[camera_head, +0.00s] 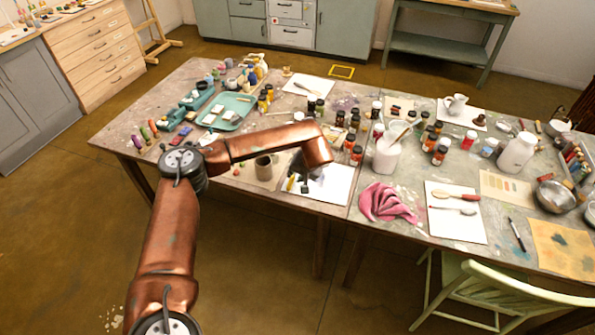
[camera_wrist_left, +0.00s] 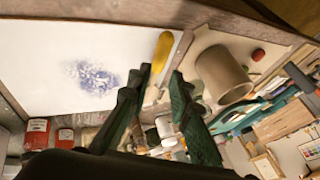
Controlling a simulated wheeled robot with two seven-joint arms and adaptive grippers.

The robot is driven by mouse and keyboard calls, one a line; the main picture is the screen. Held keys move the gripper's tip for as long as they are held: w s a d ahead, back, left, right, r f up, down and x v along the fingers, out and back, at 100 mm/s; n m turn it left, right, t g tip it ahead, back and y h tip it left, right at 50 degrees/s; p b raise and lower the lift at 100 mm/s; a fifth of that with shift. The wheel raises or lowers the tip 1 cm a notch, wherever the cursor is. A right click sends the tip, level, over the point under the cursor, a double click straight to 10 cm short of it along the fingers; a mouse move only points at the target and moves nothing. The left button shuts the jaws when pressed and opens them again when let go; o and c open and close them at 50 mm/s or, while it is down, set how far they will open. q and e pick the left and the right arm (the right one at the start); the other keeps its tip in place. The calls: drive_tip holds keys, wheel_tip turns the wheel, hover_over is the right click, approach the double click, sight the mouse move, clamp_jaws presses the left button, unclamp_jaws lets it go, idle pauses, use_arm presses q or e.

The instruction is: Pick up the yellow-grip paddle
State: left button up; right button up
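The yellow-grip paddle lies by the edge of a white sheet; its yellow grip shows in the head view (camera_head: 291,184) and in the left wrist view (camera_wrist_left: 162,52). My left gripper (camera_head: 304,186) is low over the sheet, just right of the grip in the head view. In the left wrist view my left gripper (camera_wrist_left: 160,76) is open, with its two dark fingers apart and the paddle's lower part showing between their tips. I cannot tell whether the fingers touch it. My right gripper is in neither view.
A brown cup (camera_head: 263,168) stands left of the sheet (camera_head: 333,187); it also shows in the left wrist view (camera_wrist_left: 222,75). Pigment jars (camera_head: 356,155) stand behind the sheet. A white jug (camera_head: 387,153) and a pink cloth (camera_head: 388,204) are to the right.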

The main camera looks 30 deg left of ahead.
sight(292, 181)
use_arm(q)
drive_tip(key=x, duration=0.2)
drive_tip(key=b+x, duration=0.1)
drive_tip(key=x, duration=0.1)
drive_tip(key=shift+s+f, duration=0.15)
drive_tip(key=shift+f, duration=0.25)
drive_tip(key=shift+a+f, duration=0.1)
drive_tip(key=shift+f, duration=0.1)
drive_tip(key=shift+c, duration=0.5)
drive_tip(key=c, duration=0.3)
clamp_jaws()
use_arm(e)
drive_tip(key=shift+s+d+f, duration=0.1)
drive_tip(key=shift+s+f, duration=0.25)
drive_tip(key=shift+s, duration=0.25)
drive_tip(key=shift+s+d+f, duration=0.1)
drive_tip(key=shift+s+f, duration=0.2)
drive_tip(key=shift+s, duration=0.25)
